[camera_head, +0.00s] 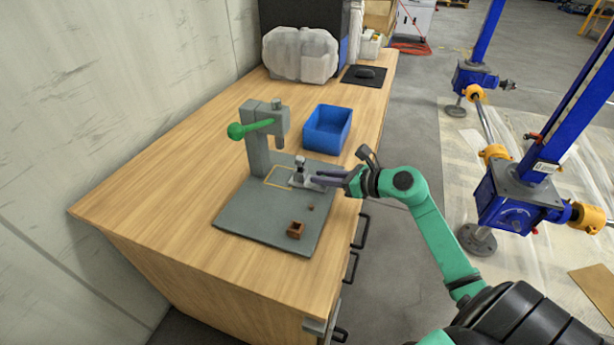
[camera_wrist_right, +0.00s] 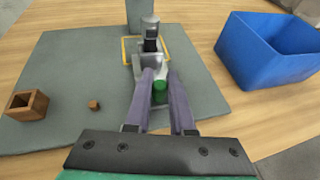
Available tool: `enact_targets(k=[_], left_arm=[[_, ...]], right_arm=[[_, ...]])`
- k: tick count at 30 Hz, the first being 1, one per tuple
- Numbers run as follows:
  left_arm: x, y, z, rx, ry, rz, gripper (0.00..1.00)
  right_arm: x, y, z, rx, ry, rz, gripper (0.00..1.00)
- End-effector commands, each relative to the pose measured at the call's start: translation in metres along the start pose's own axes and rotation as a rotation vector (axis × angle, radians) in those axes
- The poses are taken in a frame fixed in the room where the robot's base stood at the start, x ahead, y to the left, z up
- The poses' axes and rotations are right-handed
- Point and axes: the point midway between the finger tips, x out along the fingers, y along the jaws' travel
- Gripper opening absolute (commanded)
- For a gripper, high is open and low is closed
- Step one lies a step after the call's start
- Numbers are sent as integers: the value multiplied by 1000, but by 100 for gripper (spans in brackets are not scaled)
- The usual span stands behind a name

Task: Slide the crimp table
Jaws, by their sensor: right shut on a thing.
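The crimp table (camera_head: 297,183) is a small light-grey sliding piece on the grey base plate (camera_head: 245,213), with a dark-topped metal post (camera_wrist_right: 151,32) standing on it. It sits at the right edge of a yellow outline (camera_head: 272,183) under the press. In the right wrist view the crimp table (camera_wrist_right: 148,66) overlaps part of that outline. My right gripper (camera_head: 322,178) reaches in from the right, and its purple-grey fingers (camera_wrist_right: 159,90) are shut around the green handle (camera_wrist_right: 160,94) at the table's near end. My left gripper is not in view.
The grey press column (camera_head: 257,150) with a green-knobbed lever (camera_head: 237,131) stands at the plate's back. A blue bin (camera_head: 327,130) is behind the plate. A small brown box (camera_head: 295,230) and a tiny brown piece (camera_head: 311,208) lie on the plate's near part. The bench's left side is clear.

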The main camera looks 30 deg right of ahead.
Motion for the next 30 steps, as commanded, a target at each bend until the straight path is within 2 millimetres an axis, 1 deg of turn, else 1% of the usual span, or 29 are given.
enact_targets(k=[1, 3, 6, 14, 15, 16, 17, 26, 28, 30], left_arm=[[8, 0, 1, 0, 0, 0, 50], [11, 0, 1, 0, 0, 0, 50], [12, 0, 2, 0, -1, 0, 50], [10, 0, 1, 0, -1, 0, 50], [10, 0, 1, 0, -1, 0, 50], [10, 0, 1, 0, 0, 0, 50], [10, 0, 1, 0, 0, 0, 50], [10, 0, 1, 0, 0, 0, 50], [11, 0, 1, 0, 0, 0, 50], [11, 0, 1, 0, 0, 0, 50]], right_arm=[[-7, -3, -10, -1, 6, -1, 0], [-17, -5, -12, -1, 5, 0, 0], [-24, -6, -12, -1, 3, 2, 0], [-25, -7, -11, 0, 3, 1, 0], [-25, -7, -11, 0, 3, 1, 37], [-25, -7, -11, 0, 3, 1, 48], [-25, -7, -11, 0, 2, 1, 52], [-25, -7, -10, -1, 0, 1, 52], [-29, -7, -11, 0, 1, 0, 52], [-36, -7, -11, 0, 1, 0, 52]])
